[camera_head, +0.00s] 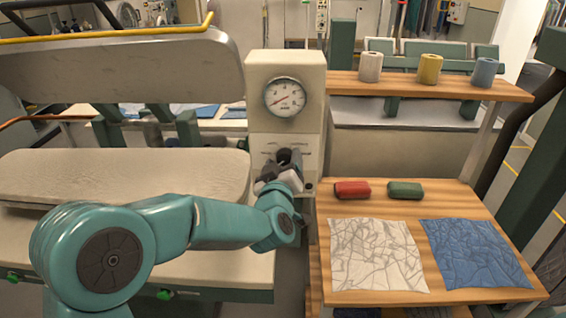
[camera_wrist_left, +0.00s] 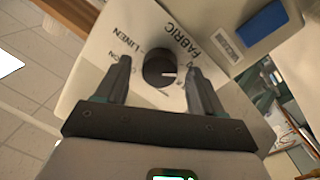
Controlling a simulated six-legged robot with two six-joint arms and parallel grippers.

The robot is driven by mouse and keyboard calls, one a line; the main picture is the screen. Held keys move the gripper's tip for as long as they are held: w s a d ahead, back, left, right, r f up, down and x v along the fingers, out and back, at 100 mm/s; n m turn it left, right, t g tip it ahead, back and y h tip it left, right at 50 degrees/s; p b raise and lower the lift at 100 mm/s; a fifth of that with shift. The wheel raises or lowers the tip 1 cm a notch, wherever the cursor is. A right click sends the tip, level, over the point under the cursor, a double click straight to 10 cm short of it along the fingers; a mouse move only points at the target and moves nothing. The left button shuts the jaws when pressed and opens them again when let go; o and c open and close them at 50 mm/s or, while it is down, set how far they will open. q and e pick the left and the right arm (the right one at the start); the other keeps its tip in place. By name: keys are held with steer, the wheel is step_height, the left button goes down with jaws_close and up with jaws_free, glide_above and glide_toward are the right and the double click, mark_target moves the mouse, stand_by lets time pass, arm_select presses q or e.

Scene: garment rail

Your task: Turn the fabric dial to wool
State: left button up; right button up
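The fabric dial (camera_wrist_left: 160,68) is a round black knob with a white pointer mark, on a pale panel (camera_wrist_left: 100,50) lettered FABRIC and LINEN. Another label is partly covered by a finger, and I cannot read the word wool. In the wrist view the pointer is towards the right finger. My left gripper (camera_head: 284,165) is at the front of the gauge housing (camera_head: 286,65) and hides the dial in the head view. Its fingers stand open on either side of the knob, with a visible gap at each side. My right gripper is not in view.
A round gauge (camera_head: 285,97) sits above the dial. The press's padded upper plate (camera_head: 120,70) and lower board (camera_head: 120,175) are at left. At right, a wooden table holds a red block (camera_head: 352,190), green block (camera_head: 405,191), white cloth (camera_head: 375,255) and blue cloth (camera_head: 474,254).

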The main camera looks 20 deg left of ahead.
arm_select(q)
steer(key=c, duration=1)
steer(key=shift+m, duration=0.4)
steer(key=m, duration=0.2)
steer(key=m+p, duration=0.1)
steer(key=shift+r+m, duration=0.2)
steer(key=shift+m, duration=0.2)
steer(key=m+p, duration=0.3)
steer(key=m, duration=0.2)
steer(key=shift+d+r+g, duration=0.1)
steer(key=shift+g, duration=0.3)
steer(key=m+p, duration=0.2)
steer(key=m, duration=0.3)
steer(key=shift+d+y+p, duration=0.1)
steer(key=shift+y+p, duration=0.2)
steer(key=shift+p, duration=0.1)
steer(key=shift+m+y+p, duration=0.3)
steer(key=shift+m+p, duration=0.7)
steer(key=shift+m, duration=1.2)
steer(key=shift+d+f, duration=0.1)
steer(key=shift+f, duration=0.1)
